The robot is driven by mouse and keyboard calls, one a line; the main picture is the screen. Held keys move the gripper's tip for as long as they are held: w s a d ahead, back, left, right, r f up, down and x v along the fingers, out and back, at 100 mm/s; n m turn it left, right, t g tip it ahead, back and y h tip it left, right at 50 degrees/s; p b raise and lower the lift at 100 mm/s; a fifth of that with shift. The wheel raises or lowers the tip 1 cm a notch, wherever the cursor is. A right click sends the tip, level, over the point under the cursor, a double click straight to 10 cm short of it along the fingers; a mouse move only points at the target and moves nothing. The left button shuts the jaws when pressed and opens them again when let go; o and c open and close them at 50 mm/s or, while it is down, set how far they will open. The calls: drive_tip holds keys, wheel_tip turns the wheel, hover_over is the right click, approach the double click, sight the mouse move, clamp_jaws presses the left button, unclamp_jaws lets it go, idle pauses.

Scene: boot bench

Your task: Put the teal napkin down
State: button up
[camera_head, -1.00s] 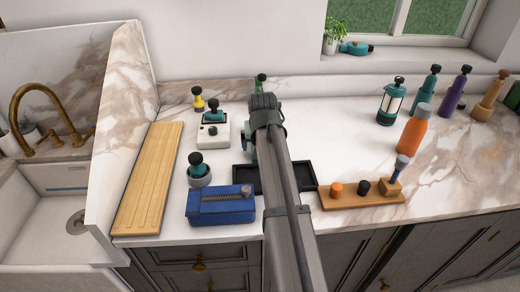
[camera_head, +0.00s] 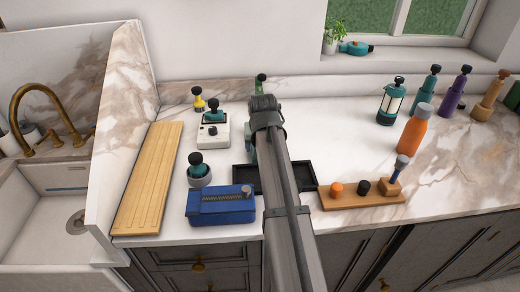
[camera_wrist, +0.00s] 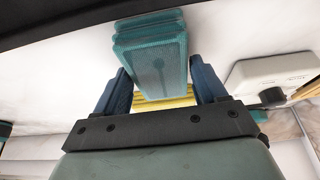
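The teal napkin (camera_wrist: 150,55) is a folded, layered block in the wrist view. It sits between the two blue fingers of my gripper (camera_wrist: 160,72), with its sides against the fingertips. The fingers are apart by about its width, so my gripper looks shut on it. In the head view my arm hides most of the gripper, and only a small teal patch (camera_head: 252,148) shows left of the arm, above the back of the black tray. I cannot tell the napkin's height above the counter.
A black tray (camera_head: 242,184) lies partly under my arm. A blue box (camera_head: 221,208), a white device (camera_head: 213,136) and a teal-topped jar (camera_head: 199,178) stand left. A wooden rack (camera_head: 350,201) and orange bottle (camera_head: 414,130) stand right.

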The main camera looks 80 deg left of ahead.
drive_tip(key=c, duration=0.8)
drive_tip(key=shift+o, duration=0.2)
wheel_tip(320, 180, up, 10)
drive_tip(key=shift+r, duration=0.25)
